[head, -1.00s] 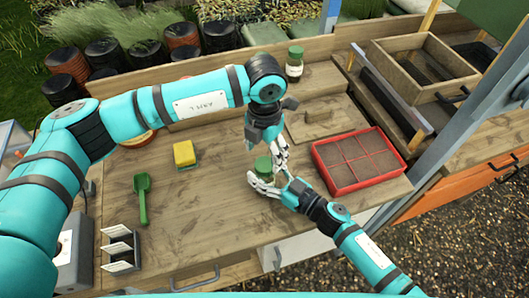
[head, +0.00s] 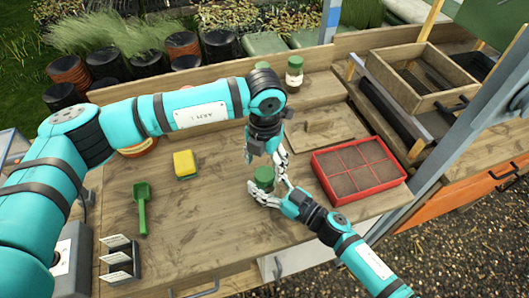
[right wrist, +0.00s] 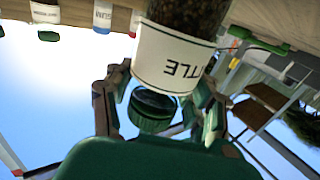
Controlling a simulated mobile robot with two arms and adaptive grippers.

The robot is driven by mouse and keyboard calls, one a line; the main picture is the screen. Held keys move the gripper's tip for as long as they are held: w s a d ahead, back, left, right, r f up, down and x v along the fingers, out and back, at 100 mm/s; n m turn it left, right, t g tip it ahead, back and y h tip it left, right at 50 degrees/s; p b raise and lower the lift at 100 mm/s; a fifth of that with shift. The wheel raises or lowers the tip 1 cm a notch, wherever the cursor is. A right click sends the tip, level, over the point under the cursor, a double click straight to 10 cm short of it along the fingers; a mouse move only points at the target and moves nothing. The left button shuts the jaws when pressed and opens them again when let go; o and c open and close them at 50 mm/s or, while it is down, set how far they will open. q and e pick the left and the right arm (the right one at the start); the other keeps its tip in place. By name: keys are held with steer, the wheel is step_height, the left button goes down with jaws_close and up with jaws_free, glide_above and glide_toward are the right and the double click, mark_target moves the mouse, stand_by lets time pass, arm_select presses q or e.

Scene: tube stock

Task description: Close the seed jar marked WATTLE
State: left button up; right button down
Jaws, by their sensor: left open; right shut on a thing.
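The seed jar (right wrist: 178,60) is held in my right gripper (right wrist: 160,108); its white label shows the letters TLE, and dark seeds fill the glass. The right wrist view is upside down. A dark green lid (right wrist: 153,112) shows at the jar's top end; I cannot tell whether it is fully seated. In the head view the green lid (head: 264,174) shows above the right gripper's fingers (head: 264,192), which hide most of the jar. My left gripper (head: 276,158) is open, just above and to the right of the lid; I cannot tell whether it touches.
A red seed tray (head: 318,165) lies close to the right. A yellow sponge (head: 185,163), a green scoop (head: 141,205) and a label holder (head: 120,260) are at left. Another green-lidded jar (head: 294,74) stands behind. The bench between scoop and jar is clear.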

mark_target(265, 173)
arm_select(q)
steer(key=shift+f, duration=2)
steer(key=shift+c, duration=0.2)
steer(key=c, duration=1.2)
steer(key=m, duration=0.3)
steer(key=o, duration=1.3)
steer(key=shift+r, duration=2.25)
